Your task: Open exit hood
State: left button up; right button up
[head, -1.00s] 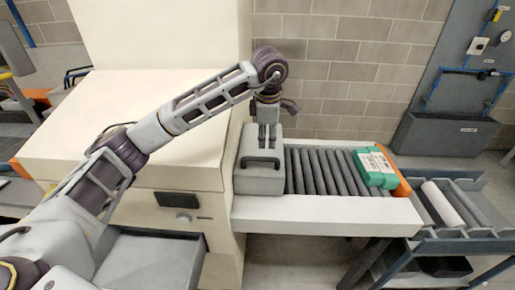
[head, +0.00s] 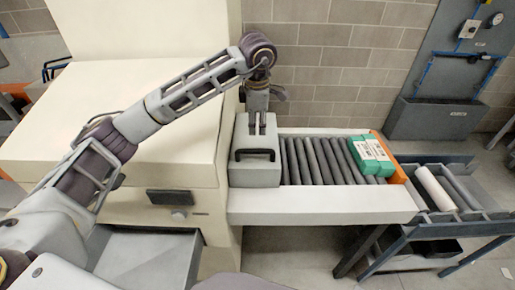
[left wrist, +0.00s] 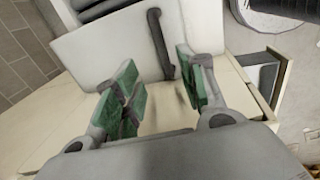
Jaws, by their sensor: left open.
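The exit hood (head: 254,170) is a light grey box over the left end of the roller conveyor, and it looks closed. Its dark bar handle (head: 255,152) is on the side facing me. My left gripper (head: 257,130) points down over the top of the hood, just behind the handle. In the left wrist view, its green-padded fingers (left wrist: 158,90) are apart with nothing held between them. The dark handle (left wrist: 160,45) shows beyond and between the fingers there, against the pale hood (left wrist: 110,45). I cannot tell whether a finger touches it. My right gripper is not in view.
A large cream machine (head: 110,120) stands left of the hood, with an open grey drawer (head: 145,260) below. A green package (head: 372,156) lies at the conveyor's right end by an orange stop (head: 394,165). A second roller table (head: 440,210) stands further right.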

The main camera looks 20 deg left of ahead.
aim_at(258, 150)
pick_arm(q)
jog(key=f, duration=0.4)
jog(key=w+f+p, duration=0.1)
jog(key=f, duration=0.3)
jog(key=w+f+p, duration=0.1)
jog(key=f, duration=0.4)
jog(key=shift+w+a, duration=0.2)
jog(key=shift+a, duration=0.1)
jog(key=shift+c, duration=0.5)
grip_shut()
